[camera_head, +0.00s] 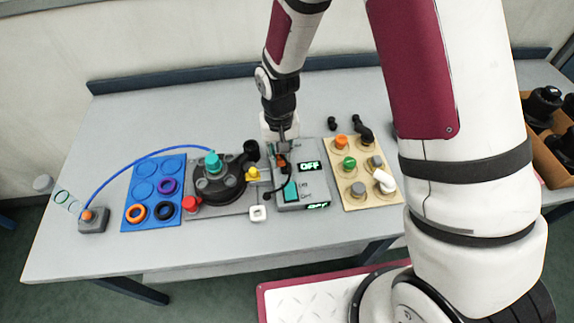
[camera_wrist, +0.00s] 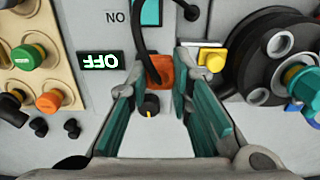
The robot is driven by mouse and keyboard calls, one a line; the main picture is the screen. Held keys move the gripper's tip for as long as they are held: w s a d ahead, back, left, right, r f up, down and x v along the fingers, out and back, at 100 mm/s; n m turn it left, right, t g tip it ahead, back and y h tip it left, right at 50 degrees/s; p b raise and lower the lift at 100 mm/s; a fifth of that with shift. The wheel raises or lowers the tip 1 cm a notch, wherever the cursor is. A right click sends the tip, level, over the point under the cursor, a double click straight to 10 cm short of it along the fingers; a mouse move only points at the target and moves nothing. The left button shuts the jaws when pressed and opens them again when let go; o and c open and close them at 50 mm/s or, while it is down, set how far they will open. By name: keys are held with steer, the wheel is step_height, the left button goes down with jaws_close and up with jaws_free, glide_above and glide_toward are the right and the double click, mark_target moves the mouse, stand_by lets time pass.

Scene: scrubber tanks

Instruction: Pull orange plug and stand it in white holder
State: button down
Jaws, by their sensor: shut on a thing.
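The orange plug (camera_wrist: 160,71) lies between my fingertips in the wrist view, with a black cable running from it. My gripper (camera_wrist: 156,88) is shut on it, teal pads on both sides. In the head view my gripper (camera_head: 282,151) points down at the upper left part of the grey panel (camera_head: 312,152), and the plug (camera_head: 281,161) is partly hidden there. I cannot tell whether the plug is seated in the panel or lifted from it. The white holder (camera_head: 258,213) is a small square block with an opening, on the table in front of the panel's left side.
A black round tank lid (camera_head: 219,190) with a teal cap and a yellow knob (camera_head: 252,174) is just left. A beige board (camera_head: 359,190) with coloured knobs is right. A blue ring tray (camera_head: 146,217) is further left. The table front near the holder is clear.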

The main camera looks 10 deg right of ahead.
steer(key=s+a+p, duration=0.4)
steer(key=s+a, duration=0.3)
steer(key=s, duration=0.2)
steer(key=shift+s+a, duration=0.25)
steer(key=shift+a, duration=0.1)
steer(key=shift+f+b, duration=0.3)
steer(key=shift+f, duration=3)
steer(key=shift+f, duration=0.15)
steer(key=shift+f, duration=0.9)
steer(key=c, duration=0.9)
jaws_free()
